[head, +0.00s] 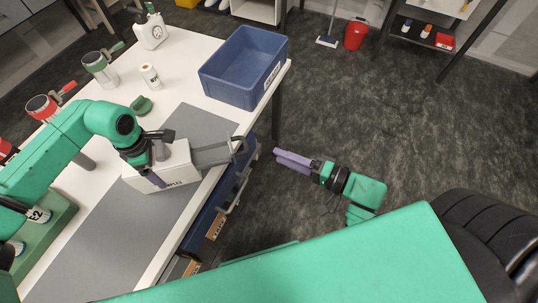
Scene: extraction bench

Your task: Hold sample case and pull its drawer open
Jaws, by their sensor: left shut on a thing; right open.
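The sample case (180,174) is a white box with dark lettering on its front side, lying on the grey mat near the table's right edge. Its grey drawer (211,155) sticks out to the right, with a dark handle (240,146) at its end, around the table edge. My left gripper (157,165) is over the case and shut on it, one purple finger against its front side; it hides part of the top. My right gripper (292,160), with purple fingers, is open and empty, right of the handle and apart from it, over the floor.
A blue bin (230,91) stands on the table behind the case. A green object (141,106), a white bottle (150,76), a white jug (151,33) and clamp-like devices (99,68) stand at the back left. Blue drawers (207,217) are under the table edge.

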